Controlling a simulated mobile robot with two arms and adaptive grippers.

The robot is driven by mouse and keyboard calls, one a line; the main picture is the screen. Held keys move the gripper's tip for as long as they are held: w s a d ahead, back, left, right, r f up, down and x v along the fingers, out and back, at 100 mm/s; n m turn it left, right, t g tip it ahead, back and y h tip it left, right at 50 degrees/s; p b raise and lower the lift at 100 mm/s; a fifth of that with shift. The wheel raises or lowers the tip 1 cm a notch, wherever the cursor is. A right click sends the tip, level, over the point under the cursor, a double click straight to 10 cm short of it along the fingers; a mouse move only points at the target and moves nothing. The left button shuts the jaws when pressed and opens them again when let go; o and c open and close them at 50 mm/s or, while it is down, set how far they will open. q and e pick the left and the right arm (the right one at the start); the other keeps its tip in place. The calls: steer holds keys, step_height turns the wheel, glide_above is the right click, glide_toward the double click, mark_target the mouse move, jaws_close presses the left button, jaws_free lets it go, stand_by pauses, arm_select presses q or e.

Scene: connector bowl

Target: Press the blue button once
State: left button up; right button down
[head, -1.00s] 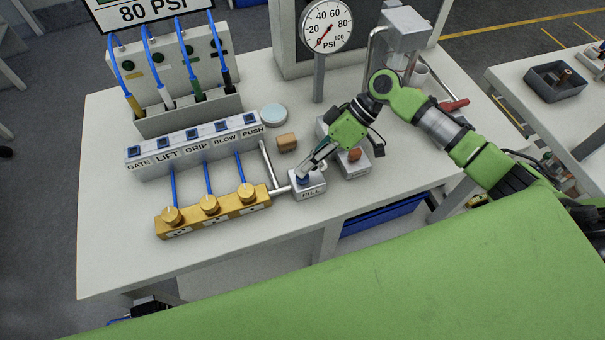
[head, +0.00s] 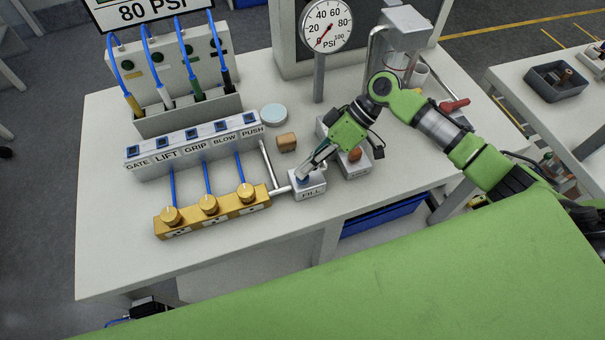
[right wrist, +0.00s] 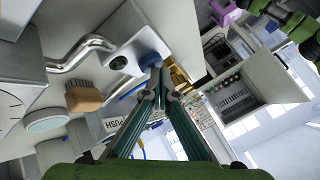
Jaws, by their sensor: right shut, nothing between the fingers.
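The blue button (head: 302,180) sits on top of a small light box marked FILL (head: 309,193) near the front edge of the table. My right gripper (head: 306,172) is shut and empty, angled down with its fingertips at the button. The fingers partly cover the button in the head view. In the right wrist view the shut fingertips (right wrist: 157,68) overlap the edge of the blue button (right wrist: 149,61). They look in contact with it, but I cannot tell how far it is pushed in. My left gripper is not in view.
A box with a red-orange knob (head: 355,155) stands just right of the FILL box. A wooden block (head: 287,142) and a pressure gauge (head: 326,26) stand behind.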

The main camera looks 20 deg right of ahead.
stand_by(0.4)
steer(key=shift+r+p, duration=0.85)
step_height(320, 180, up, 5)
steer(key=p, duration=0.4)
steer(key=shift+r, duration=0.1)
stand_by(0.6)
